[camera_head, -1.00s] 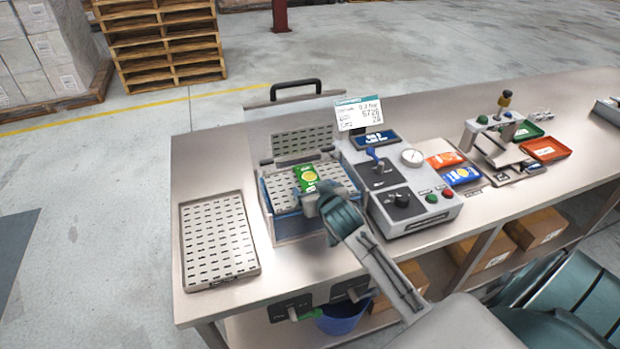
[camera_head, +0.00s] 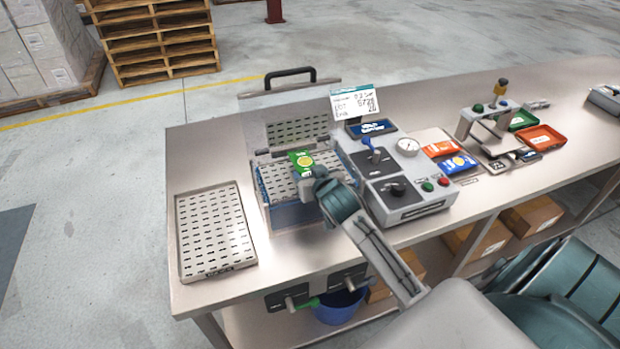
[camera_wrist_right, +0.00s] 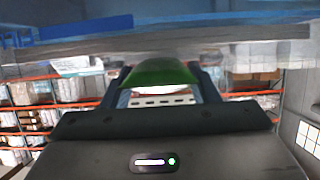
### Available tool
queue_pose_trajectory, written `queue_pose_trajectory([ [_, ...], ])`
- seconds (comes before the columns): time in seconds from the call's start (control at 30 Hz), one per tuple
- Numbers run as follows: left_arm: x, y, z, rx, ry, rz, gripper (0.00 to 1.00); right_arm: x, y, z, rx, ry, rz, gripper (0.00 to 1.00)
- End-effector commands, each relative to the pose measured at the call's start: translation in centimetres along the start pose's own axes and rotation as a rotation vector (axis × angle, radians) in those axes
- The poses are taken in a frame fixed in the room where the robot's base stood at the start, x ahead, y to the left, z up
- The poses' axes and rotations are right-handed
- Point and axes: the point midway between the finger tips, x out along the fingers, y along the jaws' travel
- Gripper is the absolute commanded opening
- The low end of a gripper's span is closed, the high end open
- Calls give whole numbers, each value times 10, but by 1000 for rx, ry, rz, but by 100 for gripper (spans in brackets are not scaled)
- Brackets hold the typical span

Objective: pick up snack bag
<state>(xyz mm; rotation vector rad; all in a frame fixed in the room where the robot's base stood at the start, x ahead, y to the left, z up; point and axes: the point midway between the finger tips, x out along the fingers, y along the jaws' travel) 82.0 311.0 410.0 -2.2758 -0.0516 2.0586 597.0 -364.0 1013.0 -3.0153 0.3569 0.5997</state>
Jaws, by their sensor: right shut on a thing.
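A green snack bag (camera_head: 301,161) with a yellow round print is at the open vacuum chamber with a slotted plate (camera_head: 274,181). My right gripper (camera_head: 306,173) is at the bag's near end and is shut on it. In the right wrist view the green bag (camera_wrist_right: 160,77) sits between the two fingers. The gripper hides the bag's lower end, and I cannot tell how far the bag is above the plate. My left gripper is not in view.
A slotted tray (camera_head: 214,232) lies left of the chamber. The raised lid (camera_head: 293,108) stands behind it. A control panel with a gauge (camera_head: 407,146) is to the right. Orange (camera_head: 440,148) and blue bags (camera_head: 458,164) lie farther right.

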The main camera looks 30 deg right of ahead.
Motion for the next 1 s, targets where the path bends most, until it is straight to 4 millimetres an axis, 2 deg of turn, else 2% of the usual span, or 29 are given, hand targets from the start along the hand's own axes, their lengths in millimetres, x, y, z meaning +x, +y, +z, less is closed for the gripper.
queue_pose_trajectory([
  [0.13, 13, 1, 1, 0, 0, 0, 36, -8, 0, -20, -2, 7, -1, 31],
  [0.27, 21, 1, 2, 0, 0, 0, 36, -35, -2, -6, -2, 1, -1, 31],
  [0.63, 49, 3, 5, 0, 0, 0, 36, -132, -7, 24, 1, -1, -2, 31],
  [0.67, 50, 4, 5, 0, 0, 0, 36, -138, -8, 25, 1, 1, -2, 31],
  [0.7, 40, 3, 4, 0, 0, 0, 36, -145, -8, 21, 1, -4, 0, 31],
  [1.0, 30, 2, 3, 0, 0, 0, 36, -161, -8, 27, -1, 0, 0, 31],
])
